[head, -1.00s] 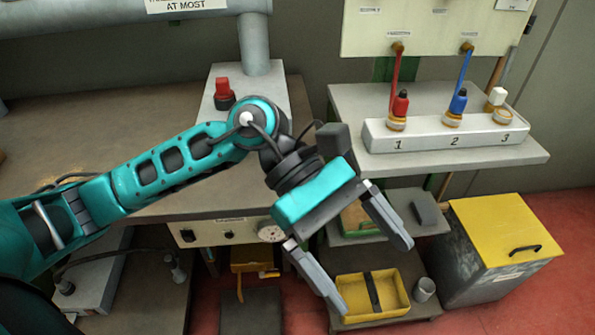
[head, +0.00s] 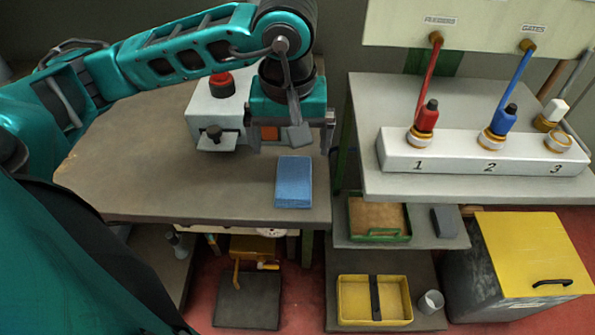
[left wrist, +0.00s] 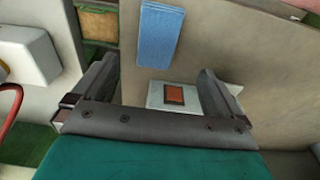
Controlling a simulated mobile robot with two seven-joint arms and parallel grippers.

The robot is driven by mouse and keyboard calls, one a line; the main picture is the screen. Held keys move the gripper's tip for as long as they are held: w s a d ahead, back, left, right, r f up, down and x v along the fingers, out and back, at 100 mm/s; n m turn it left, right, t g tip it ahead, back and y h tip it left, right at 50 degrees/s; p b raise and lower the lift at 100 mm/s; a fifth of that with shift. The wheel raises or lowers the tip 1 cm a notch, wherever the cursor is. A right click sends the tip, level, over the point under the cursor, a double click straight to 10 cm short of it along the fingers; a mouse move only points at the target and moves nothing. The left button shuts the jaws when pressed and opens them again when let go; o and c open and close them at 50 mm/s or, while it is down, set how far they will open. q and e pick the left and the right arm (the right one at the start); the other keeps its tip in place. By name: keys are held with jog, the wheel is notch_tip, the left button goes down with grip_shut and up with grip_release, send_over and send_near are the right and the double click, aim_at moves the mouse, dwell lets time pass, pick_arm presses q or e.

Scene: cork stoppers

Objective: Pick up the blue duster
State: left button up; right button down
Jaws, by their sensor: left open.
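The blue duster (head: 294,182) is a flat blue block lying on the grey-brown table (head: 150,175), near its right edge. It shows whole in the head view, and in the left wrist view the blue duster (left wrist: 159,35) lies beyond the fingertips at the top. My left gripper (head: 290,146) is open and points down over the table, just behind the duster in the head view. Its two fingers (left wrist: 155,76) are wide apart with nothing gripped, and the duster is clear of them. My right gripper is not in view.
A pale box with a red button (head: 221,84) stands left of my left gripper. An orange patch (left wrist: 174,95) on a pale surface shows between the fingers. Right of a gap stands a shelf with a numbered socket block (head: 395,153). A yellow tray (head: 350,305) sits low.

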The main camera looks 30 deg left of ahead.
aim_at(294, 176)
pick_arm(q)
jog(key=f, duration=0.6)
jog(key=w+f, duration=0.1)
jog(key=f, duration=0.2)
jog(key=shift+w+a+f, duration=0.1)
jog(key=shift+a+f, duration=0.05)
jog(key=shift+f, duration=0.05)
jog(key=c, duration=1.1)
